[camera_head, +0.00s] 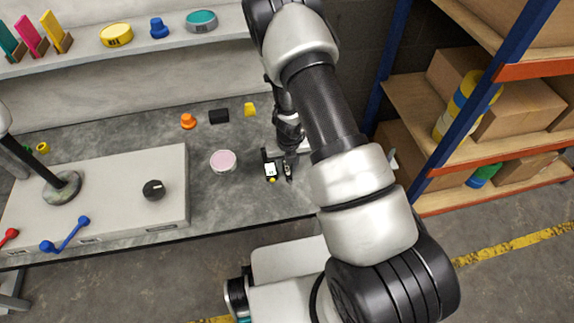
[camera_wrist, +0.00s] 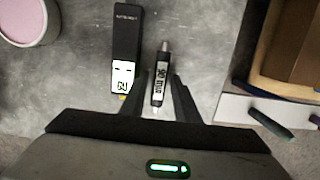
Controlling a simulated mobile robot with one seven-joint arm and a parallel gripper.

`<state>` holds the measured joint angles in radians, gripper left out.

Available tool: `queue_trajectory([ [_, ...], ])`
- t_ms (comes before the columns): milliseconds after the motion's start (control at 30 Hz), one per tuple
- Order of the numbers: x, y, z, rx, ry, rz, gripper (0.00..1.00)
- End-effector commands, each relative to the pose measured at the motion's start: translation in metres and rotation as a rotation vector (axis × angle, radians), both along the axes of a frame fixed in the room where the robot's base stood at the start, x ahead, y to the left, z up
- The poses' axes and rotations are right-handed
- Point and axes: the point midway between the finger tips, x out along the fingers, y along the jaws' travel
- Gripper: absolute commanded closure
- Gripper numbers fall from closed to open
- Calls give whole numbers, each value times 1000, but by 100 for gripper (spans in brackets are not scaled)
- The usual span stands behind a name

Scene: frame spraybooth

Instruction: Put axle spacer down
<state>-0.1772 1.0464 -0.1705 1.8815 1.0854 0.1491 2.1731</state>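The axle spacer (camera_wrist: 161,75) is a slim grey-and-black cylinder with a white label reading what looks like 90 mm. In the wrist view it lies slightly tilted between the two dark fingers of my gripper (camera_wrist: 162,85). The fingers are close together on both sides of it and appear shut on it. In the head view, my gripper (camera_head: 287,155) is low over the right end of the grey table, with the spacer (camera_head: 288,171) at its tips. Whether the spacer touches the tabletop is hard to tell.
A black box with a white label (camera_wrist: 125,45) stands close left of the spacer. A pink-topped round tin (camera_head: 223,160) is farther left on the grey table (camera_head: 240,200). A black block (camera_head: 219,116) and orange part (camera_head: 188,121) lie behind. A shelf rack (camera_head: 440,110) stands right.

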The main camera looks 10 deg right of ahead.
Motion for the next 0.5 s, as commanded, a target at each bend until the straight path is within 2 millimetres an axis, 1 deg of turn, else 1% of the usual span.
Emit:
queue_trajectory([
  [333, 0, 0, 3, 0, 0, 0, 66],
  [433, 0, 0, 12, 0, -1, 1, 66],
  [500, -2, 1, 24, 0, -2, 2, 66],
])
